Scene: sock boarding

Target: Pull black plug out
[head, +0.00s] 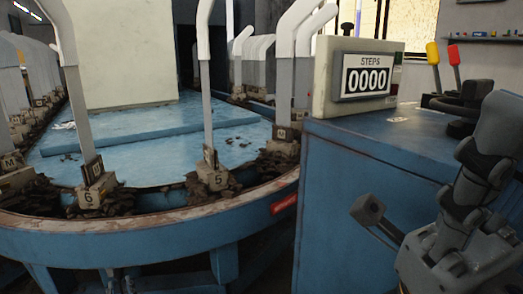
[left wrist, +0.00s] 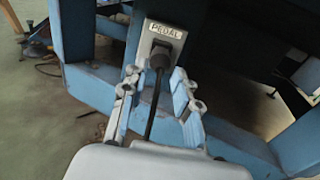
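In the left wrist view the black plug (left wrist: 160,57) sits in a grey socket box (left wrist: 148,38) labelled PEDAL, fixed under a blue frame. A black cable (left wrist: 150,125) hangs from the plug between my fingers. My left gripper (left wrist: 155,77) is open, one finger on each side of the plug's lower end, with gaps visible. The plug is hidden in the head view.
Blue frame beams (left wrist: 235,145) run behind and below the socket. In the head view a curved blue carousel (head: 190,238) carries white boards on numbered holders. A blue cabinet (head: 340,185) with a step counter (head: 366,77) reading 0000 stands at the right.

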